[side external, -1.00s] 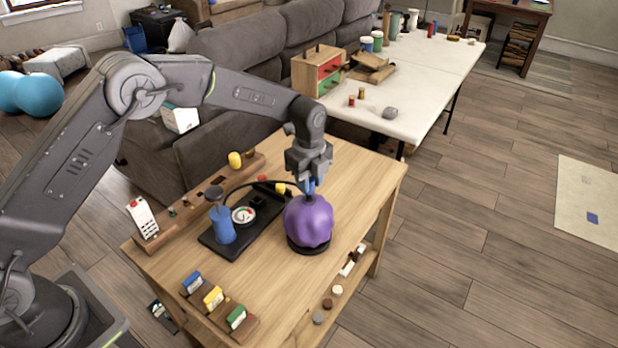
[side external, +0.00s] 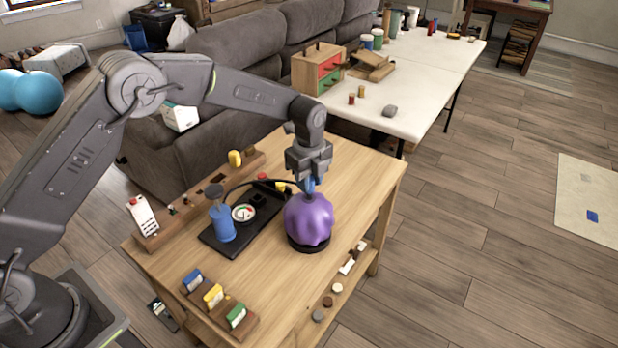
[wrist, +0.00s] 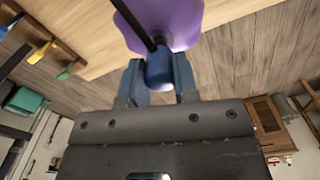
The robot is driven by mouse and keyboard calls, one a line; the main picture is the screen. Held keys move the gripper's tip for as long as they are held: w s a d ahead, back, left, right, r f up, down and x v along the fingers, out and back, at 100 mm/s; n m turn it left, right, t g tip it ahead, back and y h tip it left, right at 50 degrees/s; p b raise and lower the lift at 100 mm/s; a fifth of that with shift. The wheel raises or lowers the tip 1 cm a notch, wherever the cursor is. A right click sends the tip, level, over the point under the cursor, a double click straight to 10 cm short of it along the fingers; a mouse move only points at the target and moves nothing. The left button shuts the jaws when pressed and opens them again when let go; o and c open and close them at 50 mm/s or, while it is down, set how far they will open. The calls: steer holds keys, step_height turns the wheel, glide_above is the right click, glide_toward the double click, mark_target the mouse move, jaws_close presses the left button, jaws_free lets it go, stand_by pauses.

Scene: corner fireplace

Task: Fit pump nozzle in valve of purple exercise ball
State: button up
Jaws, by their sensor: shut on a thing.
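The purple exercise ball (side external: 309,221), wrinkled and lobed, sits on a dark round base (side external: 308,245) on the wooden table. My gripper (side external: 309,184) points down right above the ball. In the wrist view, my gripper (wrist: 158,80) is shut on the blue pump nozzle (wrist: 159,69), with a black hose running from it across the purple ball (wrist: 178,14). The blue pump (side external: 221,224) with its gauge (side external: 243,213) stands on a black plate left of the ball. The valve is hidden, so I cannot tell whether the nozzle tip is in it.
A wooden rack (side external: 218,298) with blue, yellow and green blocks lies at the table's front left. A long wooden rail (side external: 190,208) runs along the left edge. The white table (side external: 428,82) and grey sofa (side external: 245,60) stand behind.

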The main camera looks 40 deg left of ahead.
steer(key=shift+f, duration=1.3)
stand_by(0.4)
steer(key=o, duration=0.9)
